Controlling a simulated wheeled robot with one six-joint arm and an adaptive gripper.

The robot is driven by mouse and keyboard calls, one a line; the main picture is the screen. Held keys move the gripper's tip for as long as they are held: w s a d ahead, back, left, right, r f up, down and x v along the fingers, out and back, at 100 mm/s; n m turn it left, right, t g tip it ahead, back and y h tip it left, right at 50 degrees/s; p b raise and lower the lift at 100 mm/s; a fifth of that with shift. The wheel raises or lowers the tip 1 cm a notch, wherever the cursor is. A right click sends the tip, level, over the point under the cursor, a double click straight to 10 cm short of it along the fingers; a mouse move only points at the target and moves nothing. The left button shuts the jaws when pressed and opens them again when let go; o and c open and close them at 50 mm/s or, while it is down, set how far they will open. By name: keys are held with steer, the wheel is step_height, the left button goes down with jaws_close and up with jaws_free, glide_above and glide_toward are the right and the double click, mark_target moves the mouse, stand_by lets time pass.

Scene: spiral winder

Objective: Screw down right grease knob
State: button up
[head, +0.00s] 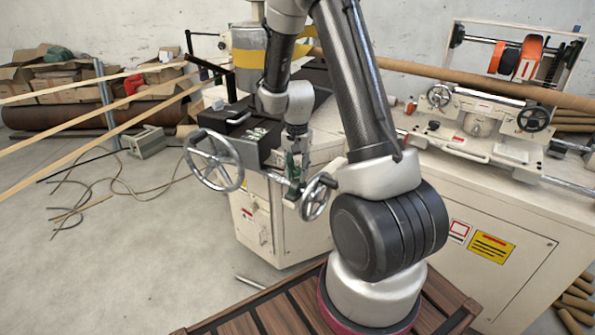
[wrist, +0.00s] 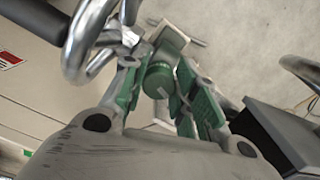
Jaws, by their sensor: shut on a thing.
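The grease knob is a short, round green cap (wrist: 158,78), seen in the wrist view between the two green-padded fingers of my gripper (wrist: 160,84). The fingers sit on either side of it, and my gripper is shut on it. The knob's base and the thread below are hidden. In the head view my gripper (head: 294,168) points down beside the dark machine housing, between the two handwheels. There the knob is too small and covered to make out.
A large handwheel (head: 238,178) is left of my gripper and a smaller one (head: 312,208) is close at its right. A metal rim (wrist: 78,45) curves close by in the wrist view. The black housing (head: 238,128) stands beside the fingers. Open floor (head: 150,240) lies left.

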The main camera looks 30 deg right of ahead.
steer(key=m, duration=0.4)
steer(key=shift+w+m, duration=0.15)
steer(key=shift+m, duration=0.15)
steer(key=shift+w+m, duration=0.1)
steer(key=shift+m, duration=2.4)
steer(key=o, duration=1)
steer(key=shift+r, duration=0.1)
